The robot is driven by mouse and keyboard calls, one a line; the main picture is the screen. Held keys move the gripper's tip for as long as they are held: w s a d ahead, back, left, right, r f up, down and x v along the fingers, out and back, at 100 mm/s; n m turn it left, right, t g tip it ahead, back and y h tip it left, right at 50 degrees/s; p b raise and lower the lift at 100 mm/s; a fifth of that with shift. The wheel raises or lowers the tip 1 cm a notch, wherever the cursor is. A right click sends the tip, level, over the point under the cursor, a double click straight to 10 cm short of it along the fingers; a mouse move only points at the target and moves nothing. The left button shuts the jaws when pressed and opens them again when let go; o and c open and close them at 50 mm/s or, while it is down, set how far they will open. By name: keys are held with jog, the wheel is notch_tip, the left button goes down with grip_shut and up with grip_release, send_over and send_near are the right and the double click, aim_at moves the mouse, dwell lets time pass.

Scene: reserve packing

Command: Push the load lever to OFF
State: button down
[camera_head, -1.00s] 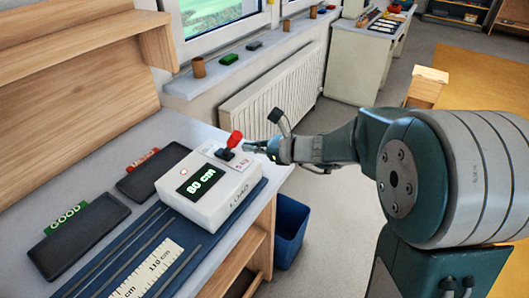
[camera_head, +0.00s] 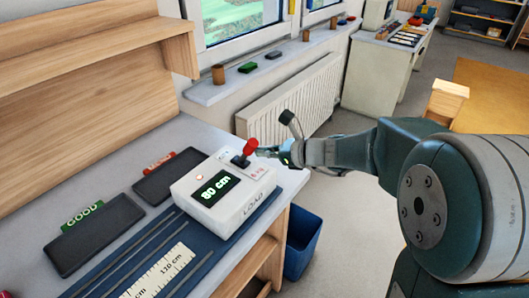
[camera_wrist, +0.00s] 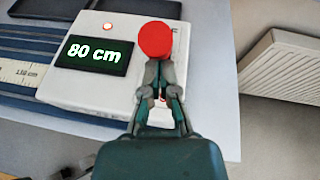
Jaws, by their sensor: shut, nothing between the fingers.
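The load lever (camera_head: 247,150) has a red knob and a dark base on top of the white load box (camera_head: 236,208). The box's display (camera_head: 216,188) reads 80 cm. The lever leans to the right in the head view. My gripper (camera_head: 268,153) is shut and empty, just right of the lever. In the wrist view the red knob (camera_wrist: 155,40) shows right beyond the tips of my gripper (camera_wrist: 160,64). I cannot tell whether the fingers touch the lever.
A dark tray marked GOOD (camera_head: 95,236) and a second dark tray (camera_head: 168,177) with a red label lie left of the box. A ruler (camera_head: 165,270) and rods lie in front. A blue bin (camera_head: 302,245) stands below. A radiator (camera_head: 290,105) is behind my gripper.

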jog(key=shift+r, duration=0.15)
jog(key=shift+w+a+r+g+h, duration=0.45)
jog(key=shift+a+r+g+h, duration=0.15)
jog(key=shift+h, duration=0.3)
jog(key=shift+w+a+r+g+h, duration=0.3)
jog(key=shift+w+a+g+h, duration=0.1)
jog(key=shift+a+g+h, duration=0.15)
jog(key=shift+w+a+r+g+h, duration=0.3)
jog(key=shift+w+a+g+h, duration=0.1)
jog(key=shift+h, duration=0.25)
jog(key=shift+w+a+r+m+g+h, duration=0.15)
jog(key=shift+w+a+g+h, duration=0.15)
jog(key=shift+a+h, duration=0.15)
jog(key=shift+w+a+r+m+g+h, duration=0.15)
jog(key=shift+w+a+g+h, duration=0.15)
jog(key=shift+h, duration=0.15)
jog(key=shift+w+a+g+h, duration=0.65)
jog(key=shift+a+g+h, duration=0.15)
jog(key=shift+h, duration=0.3)
jog(key=shift+w+a, duration=0.3)
jog(key=shift+a, duration=0.2)
jog(key=shift+f, duration=0.1)
